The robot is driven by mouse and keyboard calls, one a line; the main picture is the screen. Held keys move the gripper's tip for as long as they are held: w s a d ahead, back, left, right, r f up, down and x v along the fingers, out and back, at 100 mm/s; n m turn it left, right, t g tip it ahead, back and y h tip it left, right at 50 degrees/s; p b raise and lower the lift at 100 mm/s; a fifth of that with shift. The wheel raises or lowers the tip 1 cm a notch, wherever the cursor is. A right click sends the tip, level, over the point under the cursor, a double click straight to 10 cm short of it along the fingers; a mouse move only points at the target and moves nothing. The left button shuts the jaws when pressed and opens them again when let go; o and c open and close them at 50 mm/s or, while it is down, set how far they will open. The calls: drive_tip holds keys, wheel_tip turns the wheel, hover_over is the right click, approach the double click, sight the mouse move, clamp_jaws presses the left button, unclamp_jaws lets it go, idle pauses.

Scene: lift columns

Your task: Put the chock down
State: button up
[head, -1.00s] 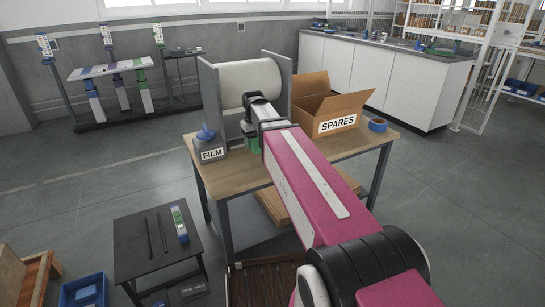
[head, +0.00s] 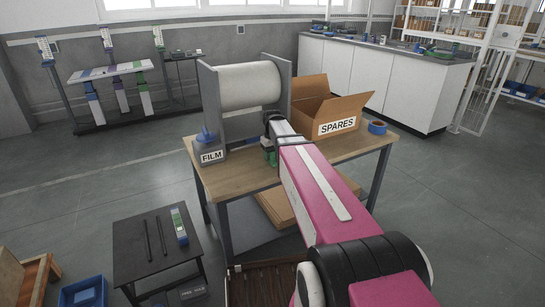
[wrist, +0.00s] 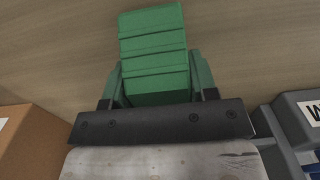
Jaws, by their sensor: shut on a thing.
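The chock (wrist: 153,50) is a green block with ridges across its face. In the wrist view it sits between the fingers of my gripper (wrist: 157,88), which is shut on it. In the head view a small green part of the chock (head: 271,157) shows beside the end of my pink arm, over the wooden table (head: 243,176), and the rest is hidden behind the arm. I cannot tell whether its underside touches the tabletop.
A grey FILM bin (head: 210,148) stands left of the chock, and an open SPARES carton (head: 340,125) stands to the right. A white roll in a grey stand (head: 250,85) is behind. A blue tape roll (head: 377,127) lies near the right edge. Front tabletop left of my arm is bare.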

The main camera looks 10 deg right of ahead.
drive_tip(key=shift+f, duration=0.3)
drive_tip(key=shift+f, duration=0.15)
drive_tip(key=o, duration=1.2)
